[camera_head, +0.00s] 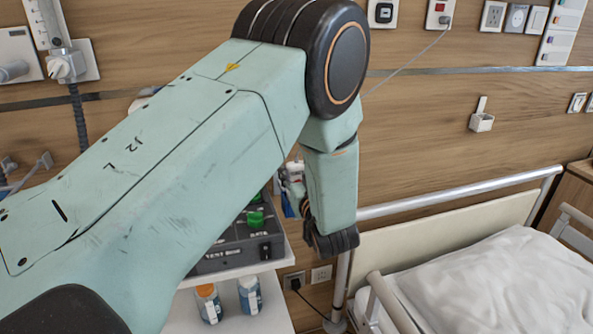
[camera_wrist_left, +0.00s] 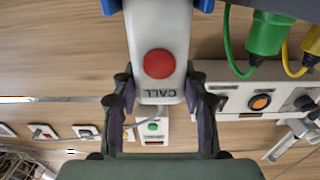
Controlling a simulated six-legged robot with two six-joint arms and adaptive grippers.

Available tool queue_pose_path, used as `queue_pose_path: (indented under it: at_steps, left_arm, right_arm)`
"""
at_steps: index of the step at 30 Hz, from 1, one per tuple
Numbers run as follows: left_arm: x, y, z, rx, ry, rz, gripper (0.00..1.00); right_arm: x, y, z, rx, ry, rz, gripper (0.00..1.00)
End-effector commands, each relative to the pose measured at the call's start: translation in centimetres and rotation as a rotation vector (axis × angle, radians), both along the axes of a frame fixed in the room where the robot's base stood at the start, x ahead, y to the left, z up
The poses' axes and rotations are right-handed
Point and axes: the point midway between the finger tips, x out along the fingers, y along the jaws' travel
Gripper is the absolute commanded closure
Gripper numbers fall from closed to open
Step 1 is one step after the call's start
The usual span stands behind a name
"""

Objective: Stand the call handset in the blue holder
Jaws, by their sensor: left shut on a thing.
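The call handset (camera_wrist_left: 158,28) is white with a red button and the word CALL, upside down in the left wrist view. My left gripper (camera_wrist_left: 157,88) is shut on its sides near the CALL end. The blue holder (camera_wrist_left: 205,5) shows as blue pieces on both sides of the handset's far end at the top edge; I cannot tell how deep the handset sits in it. In the head view my left arm hides most of this. Only a bit of the gripper (camera_head: 297,172) and blue of the holder (camera_head: 287,206) show. My right gripper is out of view.
A black test box (camera_head: 225,255) with green parts stands on a white shelf. Two bottles (camera_head: 208,302) (camera_head: 249,295) stand on a lower shelf. The bed (camera_head: 500,285) and its rail (camera_head: 460,202) are at the right. Green (camera_wrist_left: 266,32) and yellow plugs show nearby in the wrist view.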

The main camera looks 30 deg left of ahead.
Motion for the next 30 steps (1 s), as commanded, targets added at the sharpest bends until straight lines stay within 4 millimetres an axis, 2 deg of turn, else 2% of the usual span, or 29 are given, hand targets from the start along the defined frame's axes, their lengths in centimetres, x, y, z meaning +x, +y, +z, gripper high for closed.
queue_pose_path:
  at_steps: [12, 13, 21, 30]
  left_arm:
    - [0.01, 0.0, -0.15, 0.0, -0.001, 0.0, 0.91]
    - [0.01, 0.0, -0.15, 0.0, -0.001, 0.0, 0.54]
    - [0.01, 0.0, -0.16, 0.001, -0.001, 0.0, 0.31]
    - [-0.01, 0.01, -0.16, 0.0, 0.0, 0.0, 0.3]
  right_arm:
    - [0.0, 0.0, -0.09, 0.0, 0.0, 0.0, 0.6]
    - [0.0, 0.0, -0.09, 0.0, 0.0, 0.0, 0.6]
    - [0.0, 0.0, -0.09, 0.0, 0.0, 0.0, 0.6]
    - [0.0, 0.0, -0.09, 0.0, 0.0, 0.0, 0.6]
